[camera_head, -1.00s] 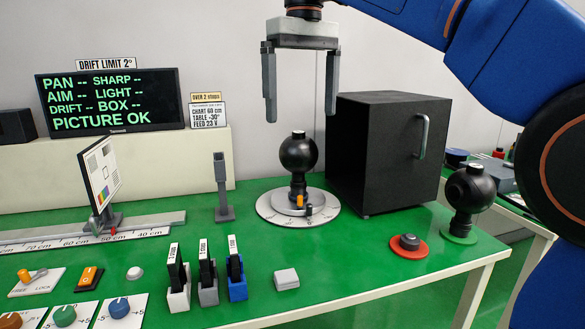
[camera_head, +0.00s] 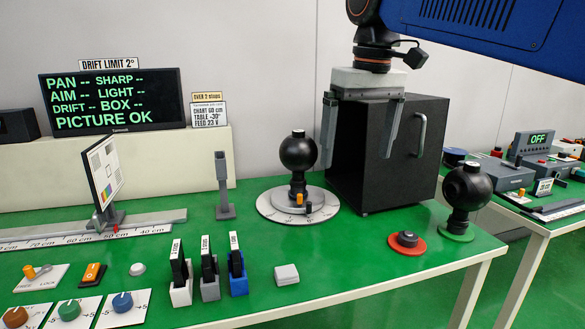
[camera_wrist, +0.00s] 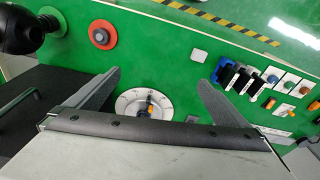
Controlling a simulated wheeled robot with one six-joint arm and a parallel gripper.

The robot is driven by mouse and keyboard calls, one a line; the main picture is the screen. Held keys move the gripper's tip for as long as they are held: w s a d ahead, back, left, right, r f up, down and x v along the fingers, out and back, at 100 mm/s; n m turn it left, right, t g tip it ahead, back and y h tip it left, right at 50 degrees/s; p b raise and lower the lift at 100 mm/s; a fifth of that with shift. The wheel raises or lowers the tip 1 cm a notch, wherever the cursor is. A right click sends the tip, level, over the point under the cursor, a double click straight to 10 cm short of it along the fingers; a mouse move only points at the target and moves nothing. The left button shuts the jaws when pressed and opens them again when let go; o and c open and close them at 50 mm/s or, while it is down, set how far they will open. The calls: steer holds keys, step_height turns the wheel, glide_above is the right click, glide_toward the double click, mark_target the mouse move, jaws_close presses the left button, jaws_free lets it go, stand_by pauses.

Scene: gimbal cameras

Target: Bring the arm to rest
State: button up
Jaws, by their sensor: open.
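My gripper (camera_head: 358,135) is open and empty. It hangs fingers down in front of the black box in the head view, above the table and to the right of the black ball-shaped camera. In the wrist view its two fingers (camera_wrist: 155,97) are spread wide, with the round turntable between them farther off. My blue upper arm spans the top right of the head view.
A black ball-shaped camera (camera_head: 298,153) stands on a white dial (camera_head: 266,203). The black box (camera_head: 430,115) with a handle is close behind my gripper. A second ball (camera_head: 468,188) stands at the table's right end. A chart (camera_head: 104,170) stands on the left rail.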

steer(key=s+d+f+m+t, duration=0.1)
steer(key=s+d+f, duration=0.4)
steer(key=f, duration=0.5)
steer(key=s+d+f+m+t, duration=0.1)
steer(key=s+d+f+m, duration=0.1)
steer(key=s+d+f, duration=0.4)
steer(key=s+d+f+m+t, duration=0.1)
steer(key=s+d+f, duration=0.4)
steer(key=f, duration=1)
steer(key=shift+s+d+f+m+t+h, duration=0.15)
steer(key=shift+s+f+m+t+h, duration=0.2)
steer(key=shift+s, duration=0.4)
